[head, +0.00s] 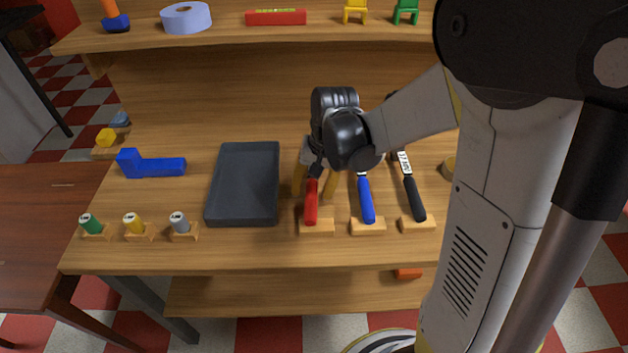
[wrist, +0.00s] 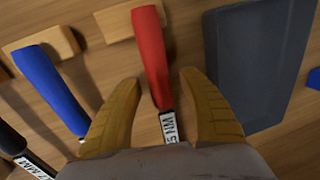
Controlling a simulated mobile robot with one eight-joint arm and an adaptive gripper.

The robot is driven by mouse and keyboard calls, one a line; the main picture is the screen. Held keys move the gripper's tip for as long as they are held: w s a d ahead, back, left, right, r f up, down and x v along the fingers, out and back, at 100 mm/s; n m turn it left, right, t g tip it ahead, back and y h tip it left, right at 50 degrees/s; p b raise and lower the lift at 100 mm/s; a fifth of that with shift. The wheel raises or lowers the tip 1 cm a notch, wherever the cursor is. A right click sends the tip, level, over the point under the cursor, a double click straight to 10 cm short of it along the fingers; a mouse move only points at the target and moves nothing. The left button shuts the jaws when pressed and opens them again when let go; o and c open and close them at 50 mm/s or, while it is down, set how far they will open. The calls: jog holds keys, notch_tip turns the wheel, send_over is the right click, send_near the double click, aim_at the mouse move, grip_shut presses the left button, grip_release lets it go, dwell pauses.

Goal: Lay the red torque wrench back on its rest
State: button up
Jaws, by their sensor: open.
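The red torque wrench (head: 311,203) lies with its handle end on a small wooden rest (head: 317,229), at the left of a row of three wrenches. My gripper (head: 315,186) is open above it, with one yellow finger on each side of the wrench. In the wrist view the red handle (wrist: 150,45) runs between the two spread fingers (wrist: 159,79), apart from both. A white label marked 5 NM shows near my palm. The wrench's rest also shows under its handle end (wrist: 115,22). The wrench's head is hidden by my gripper.
A blue wrench (head: 366,200) and a black wrench (head: 412,198) lie on rests to the right. A dark grey tray (head: 243,216) lies close on the left. A blue L-shaped block (head: 150,166) and several small cylinders stand farther left. A shelf (head: 230,38) spans the back.

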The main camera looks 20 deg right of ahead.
notch_tip(320, 180, up, 11)
jog(key=s+d, duration=0.1)
jog(key=d, duration=0.1)
jog(key=s+r+n+t+h, duration=0.1)
jog(key=s+n+t, duration=0.1)
jog(key=s, duration=0.4)
jog(key=s+a+r+n+t, duration=0.1)
jog(key=s+r+n+t, duration=0.1)
jog(key=s+t, duration=0.2)
jog(key=shift+s+h, duration=0.4)
jog(key=shift+s, duration=0.6)
jog(key=shift+a, duration=0.1)
